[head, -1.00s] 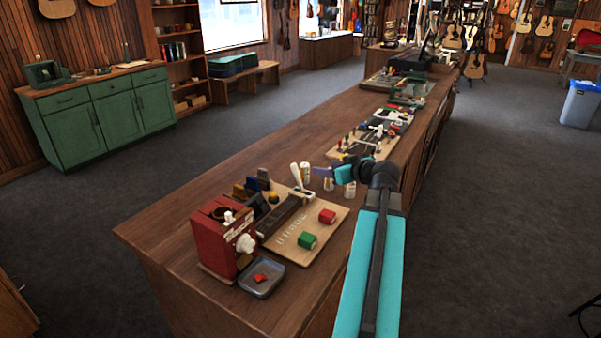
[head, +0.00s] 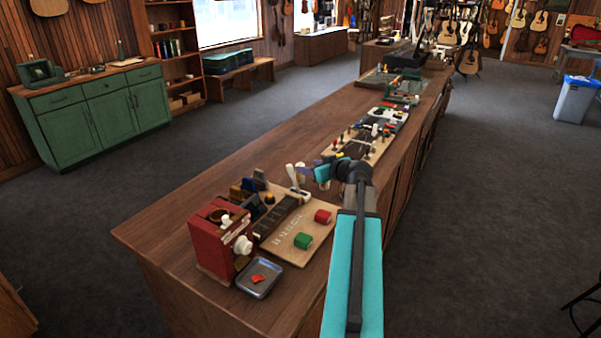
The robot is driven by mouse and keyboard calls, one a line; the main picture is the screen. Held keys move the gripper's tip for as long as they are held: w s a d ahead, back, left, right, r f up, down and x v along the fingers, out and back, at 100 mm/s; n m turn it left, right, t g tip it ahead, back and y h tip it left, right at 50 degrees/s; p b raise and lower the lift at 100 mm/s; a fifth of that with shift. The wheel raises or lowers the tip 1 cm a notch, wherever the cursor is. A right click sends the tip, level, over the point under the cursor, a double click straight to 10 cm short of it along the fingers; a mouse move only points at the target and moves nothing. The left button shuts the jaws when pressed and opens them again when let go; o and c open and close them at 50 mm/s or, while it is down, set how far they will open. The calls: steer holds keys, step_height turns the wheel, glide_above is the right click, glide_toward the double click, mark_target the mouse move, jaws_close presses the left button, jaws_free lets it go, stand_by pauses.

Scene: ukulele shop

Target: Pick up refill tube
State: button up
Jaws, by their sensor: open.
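No refill tube can be picked out for sure. A pale upright piece (head: 300,169) shows just left of my gripper, partly hidden by it. My gripper (head: 312,171) is open over the long wooden counter (head: 200,193), near the back right corner of a wooden work board (head: 322,231). It looks empty, though its fingers are small and partly covered by my wrist. I cannot tell how high it is above the counter.
A red box-shaped device (head: 212,243) and a grey tray (head: 259,285) stand at the near end. More work boards (head: 371,151) lie farther along the counter.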

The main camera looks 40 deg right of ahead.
mark_target(301, 165)
steer(key=shift+w+f, duration=0.25)
steer(key=shift+w, duration=0.25)
steer(key=shift+w+d, duration=0.1)
steer(key=shift+p+x, duration=1.1)
steer(key=shift+x, duration=0.1)
steer(key=shift+p+x, duration=0.5)
steer(key=shift+x, duration=0.8)
steer(key=shift+c, duration=0.5)
steer(key=c, duration=1.1)
